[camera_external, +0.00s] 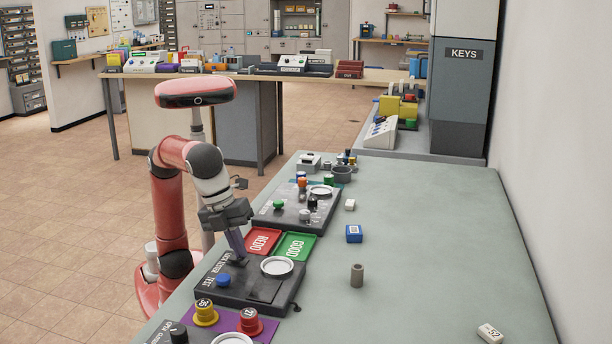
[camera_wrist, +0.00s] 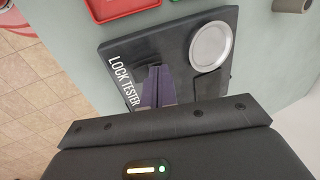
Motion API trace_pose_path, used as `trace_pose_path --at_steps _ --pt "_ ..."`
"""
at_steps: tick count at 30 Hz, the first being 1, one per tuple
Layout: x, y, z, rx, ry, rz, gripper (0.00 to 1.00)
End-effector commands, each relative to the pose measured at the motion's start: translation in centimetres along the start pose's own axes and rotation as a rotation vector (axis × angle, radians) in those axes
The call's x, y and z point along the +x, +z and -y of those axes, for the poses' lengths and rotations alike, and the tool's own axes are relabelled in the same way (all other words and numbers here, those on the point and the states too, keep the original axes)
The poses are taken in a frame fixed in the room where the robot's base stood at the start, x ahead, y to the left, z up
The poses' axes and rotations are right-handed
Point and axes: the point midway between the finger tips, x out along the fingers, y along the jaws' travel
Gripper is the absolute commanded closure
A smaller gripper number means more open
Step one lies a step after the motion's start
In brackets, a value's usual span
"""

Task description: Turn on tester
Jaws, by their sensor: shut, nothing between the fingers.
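The lock tester (camera_external: 262,301) is a dark, flat unit with a white round dish (camera_external: 277,266) and a blue button (camera_external: 223,281) on the table. In the wrist view the tester (camera_wrist: 130,50) shows its "LOCK TESTER" lettering and the pale dish (camera_wrist: 211,46). My gripper (camera_external: 241,261) is shut and empty, pointing down at the tester between the lettering and the dish. In the wrist view its fingertips (camera_wrist: 158,69) lie over the dark panel. I cannot tell whether they touch it. What is under the tips is hidden, and the blue button does not show in that view.
A red tray (camera_external: 263,240) and green "GOOD" tray (camera_external: 296,246) lie just behind the tester. A yellow knob (camera_external: 205,313) and red knob (camera_external: 249,321) stand in front. A grey cylinder (camera_external: 357,275) and blue block (camera_external: 354,233) stand to the right, with clear table around them.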

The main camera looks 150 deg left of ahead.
Motion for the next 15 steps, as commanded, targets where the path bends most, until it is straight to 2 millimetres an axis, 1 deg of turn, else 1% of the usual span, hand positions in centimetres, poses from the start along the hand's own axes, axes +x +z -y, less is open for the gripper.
trace_pose_path --at_steps 5,15 --pt "0.34 0.03 0.28 -0.001 0.001 0.001 1.0" --pt "0.44 -0.02 -0.05 0.001 0.001 0.001 1.0"
